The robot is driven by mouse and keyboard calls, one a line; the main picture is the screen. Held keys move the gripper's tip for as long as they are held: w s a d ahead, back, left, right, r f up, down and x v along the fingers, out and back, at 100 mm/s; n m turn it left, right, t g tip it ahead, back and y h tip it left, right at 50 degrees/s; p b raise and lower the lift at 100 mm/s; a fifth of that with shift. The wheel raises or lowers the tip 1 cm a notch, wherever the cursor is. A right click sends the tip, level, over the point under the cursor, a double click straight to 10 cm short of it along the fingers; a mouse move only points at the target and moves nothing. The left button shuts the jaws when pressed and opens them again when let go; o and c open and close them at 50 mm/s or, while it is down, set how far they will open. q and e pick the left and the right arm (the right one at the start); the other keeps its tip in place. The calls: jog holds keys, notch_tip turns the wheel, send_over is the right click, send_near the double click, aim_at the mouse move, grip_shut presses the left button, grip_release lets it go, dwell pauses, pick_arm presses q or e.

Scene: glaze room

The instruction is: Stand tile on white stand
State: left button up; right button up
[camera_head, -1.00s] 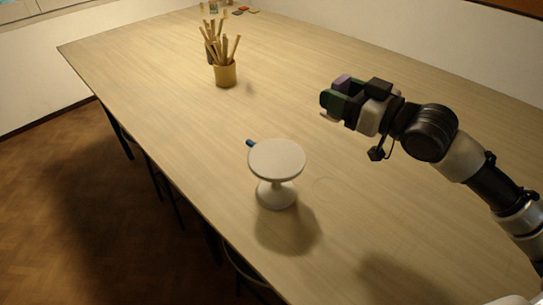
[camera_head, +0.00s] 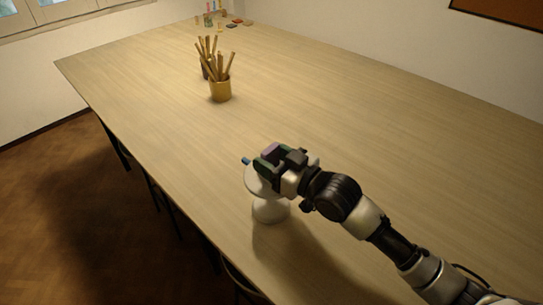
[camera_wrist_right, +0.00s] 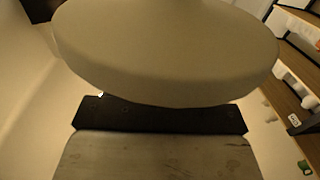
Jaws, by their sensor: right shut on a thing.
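The white stand (camera_head: 270,208) stands upright on the table, its round top partly hidden by my right gripper. My right gripper (camera_head: 268,158) is over the stand's top in the head view, shut on a small purple piece (camera_head: 271,149) that I take for the tile. Fingers cover most of the piece. Whether it touches the stand's top, I cannot tell. In the right wrist view a large pale disc (camera_wrist_right: 165,55), apparently the stand's top, fills the upper middle, just beyond a dark bar and a grey plate. My left gripper is not in view.
Small coloured items (camera_head: 235,21) lie at the far end. The long table (camera_head: 370,130) is otherwise mostly clear; its left edge is near the stand.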

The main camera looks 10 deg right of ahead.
jog(key=shift+f, duration=0.2)
jog(key=o, duration=1)
jog(key=shift+c, duration=0.2)
jog(key=shift+s, duration=0.1)
jog(key=b+v, duration=0.3)
jog(key=v, duration=0.9)
jog(key=shift+r, duration=0.1)
